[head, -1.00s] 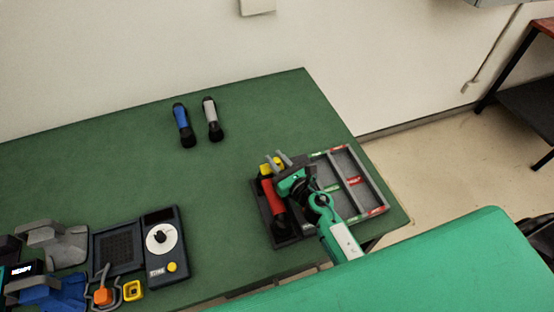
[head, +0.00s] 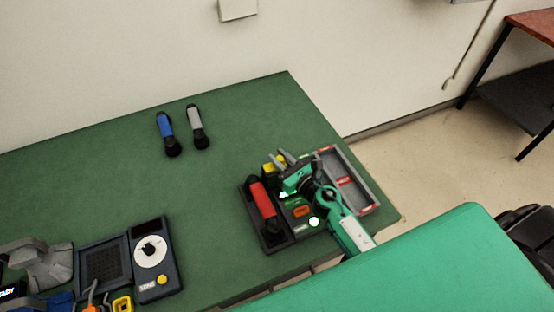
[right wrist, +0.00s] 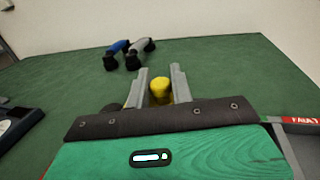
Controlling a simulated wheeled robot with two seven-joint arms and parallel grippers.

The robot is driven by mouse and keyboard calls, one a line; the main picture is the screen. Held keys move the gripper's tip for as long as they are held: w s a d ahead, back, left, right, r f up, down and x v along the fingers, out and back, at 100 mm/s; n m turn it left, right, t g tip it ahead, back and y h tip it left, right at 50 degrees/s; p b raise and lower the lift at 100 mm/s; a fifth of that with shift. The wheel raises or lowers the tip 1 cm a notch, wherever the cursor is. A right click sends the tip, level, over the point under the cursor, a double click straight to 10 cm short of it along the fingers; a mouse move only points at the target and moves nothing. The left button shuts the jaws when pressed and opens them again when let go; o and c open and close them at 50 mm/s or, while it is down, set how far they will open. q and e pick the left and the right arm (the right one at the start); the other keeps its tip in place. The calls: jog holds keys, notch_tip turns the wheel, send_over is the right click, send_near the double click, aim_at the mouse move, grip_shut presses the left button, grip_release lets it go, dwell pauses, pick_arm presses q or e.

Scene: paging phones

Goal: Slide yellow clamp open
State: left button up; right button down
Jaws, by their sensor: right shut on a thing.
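The yellow clamp (head: 268,167) is at the back of a dark cradle (head: 273,244) near the table's right end. A red handset (head: 263,200) lies in the cradle's left part. My right gripper (head: 284,159) is shut on the clamp, over the cradle's right part. In the right wrist view the clamp's rounded yellow knob (right wrist: 160,88) shows between my two grey fingers (right wrist: 158,84); its lower part is hidden. A green light (head: 314,222) and an orange button (head: 302,211) show on the cradle. My left gripper is not in view.
A grey divided tray (head: 366,180) with red labels stands right of the cradle. Blue (head: 167,128) and grey (head: 196,122) handsets lie at the back. A dark dial unit (head: 155,270) stands front left. The green table between is clear.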

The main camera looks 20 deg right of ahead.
jog(key=c, duration=1.3)
grip_release()
jog(key=shift+d, duration=0.35)
jog(key=shift+o, duration=0.2)
jog(key=shift+s+a, duration=0.1)
jog(key=shift+s+f, duration=0.1)
jog(key=shift+s, duration=0.15)
jog(key=b+v, duration=0.5)
jog(key=v, duration=0.7)
jog(key=shift+w+f, duration=0.1)
jog(key=shift+s+d, duration=0.3)
jog(key=shift+s, duration=0.35)
